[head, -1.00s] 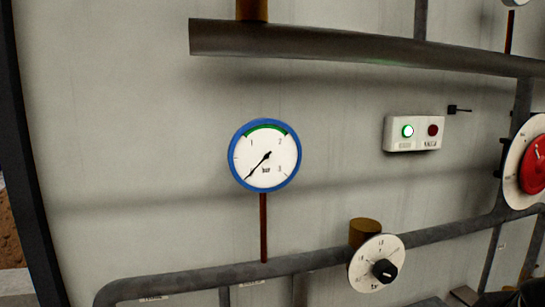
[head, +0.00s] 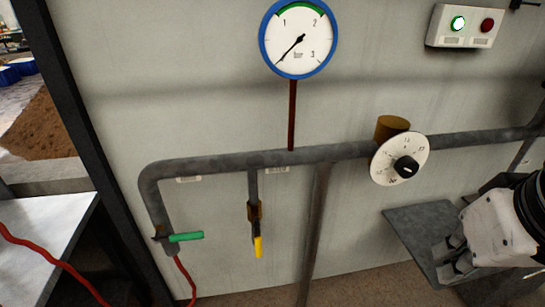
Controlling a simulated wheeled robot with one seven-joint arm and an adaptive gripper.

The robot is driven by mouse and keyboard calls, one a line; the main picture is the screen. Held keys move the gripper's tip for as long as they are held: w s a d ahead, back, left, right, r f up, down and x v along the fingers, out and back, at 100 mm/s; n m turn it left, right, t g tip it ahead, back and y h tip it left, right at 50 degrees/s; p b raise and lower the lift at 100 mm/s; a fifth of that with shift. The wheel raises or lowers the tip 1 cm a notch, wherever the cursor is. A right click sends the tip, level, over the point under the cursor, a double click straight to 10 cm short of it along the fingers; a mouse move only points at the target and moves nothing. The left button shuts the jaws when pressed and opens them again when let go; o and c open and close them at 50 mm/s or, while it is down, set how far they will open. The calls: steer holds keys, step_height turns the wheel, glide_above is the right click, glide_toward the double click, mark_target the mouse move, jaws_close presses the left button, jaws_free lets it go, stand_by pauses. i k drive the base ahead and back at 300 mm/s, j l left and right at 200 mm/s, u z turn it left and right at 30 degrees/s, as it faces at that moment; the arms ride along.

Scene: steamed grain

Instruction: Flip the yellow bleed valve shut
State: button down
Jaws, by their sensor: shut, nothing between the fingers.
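The yellow bleed valve (head: 258,246) hangs on a short brass fitting under a vertical stub of the grey pipe, in the lower middle of the head view. Its yellow handle points down, roughly in line with the stub. A small label, likely for it, is on the pipe above. My gripper (head: 451,262) is at the lower right, well to the right of the valve and apart from it. Its fingers are shut with nothing visible between them.
A green-handled valve (head: 186,237) with a red hose is left of the yellow one. A blue-rimmed gauge (head: 298,39) and a white dial knob (head: 400,160) are above. A grey post (head: 314,230) stands between the valve and my gripper. A grey plate (head: 415,225) is near my gripper.

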mark_target(257, 236)
steer(key=u, duration=0.7)
steer(key=j+z, duration=0.25)
steer(key=j, duration=0.15)
steer(key=z, duration=1.25)
steer(key=i+j+u, duration=0.25)
steer(key=j, duration=0.25)
